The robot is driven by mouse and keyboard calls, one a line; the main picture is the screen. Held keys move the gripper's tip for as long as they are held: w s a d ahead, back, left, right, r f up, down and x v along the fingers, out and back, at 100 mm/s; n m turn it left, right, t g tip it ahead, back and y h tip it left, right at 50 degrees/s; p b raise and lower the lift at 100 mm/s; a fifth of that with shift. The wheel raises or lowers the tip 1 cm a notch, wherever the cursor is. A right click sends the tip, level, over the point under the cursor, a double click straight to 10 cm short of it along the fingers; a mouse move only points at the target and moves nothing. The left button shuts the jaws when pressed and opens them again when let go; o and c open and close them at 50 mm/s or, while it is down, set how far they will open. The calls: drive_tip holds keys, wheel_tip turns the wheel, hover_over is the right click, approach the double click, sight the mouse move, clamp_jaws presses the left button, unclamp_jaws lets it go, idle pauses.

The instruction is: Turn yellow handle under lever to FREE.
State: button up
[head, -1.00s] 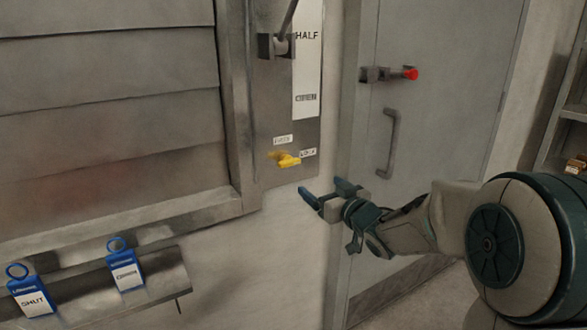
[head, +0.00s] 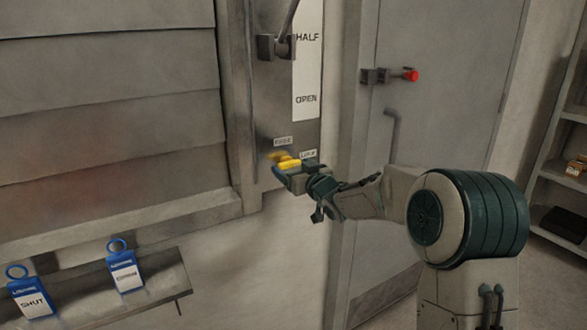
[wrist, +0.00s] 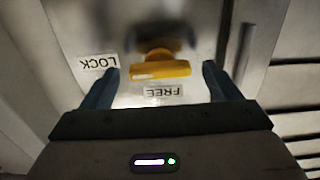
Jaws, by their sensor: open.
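The yellow handle (head: 287,162) sits on the metal panel below the lever (head: 280,40), and it also shows in the wrist view (wrist: 160,69). In the head view, the FREE label (head: 283,141) is above the handle and the LOCK label (head: 308,155) is to its right. In the wrist view, upside down, LOCK (wrist: 98,62) is left of the handle and FREE (wrist: 163,91) lies between it and my gripper. My gripper (wrist: 160,80) is open, its blue fingers on either side of the handle with gaps. In the head view my gripper (head: 290,175) partly covers the handle's surroundings.
A plate marked HALF and OPEN (head: 306,80) is above. A grey door (head: 440,120) with a red-tipped latch (head: 409,75) stands right. Blue tags marked SHUT (head: 32,298) and another (head: 124,270) are on a ledge at lower left. Shelves (head: 565,170) stand far right.

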drive_tip(key=shift+w+a, duration=0.1)
drive_tip(key=shift+w, duration=0.05)
drive_tip(key=shift+c, duration=0.3)
drive_tip(key=c, duration=0.9)
drive_tip(key=shift+f+n+b, duration=0.15)
drive_tip(key=shift+n+b, duration=0.25)
drive_tip(key=shift+b, duration=0.15)
drive_tip(key=shift+n+b, duration=6.35)
drive_tip(key=shift+n, duration=2.15)
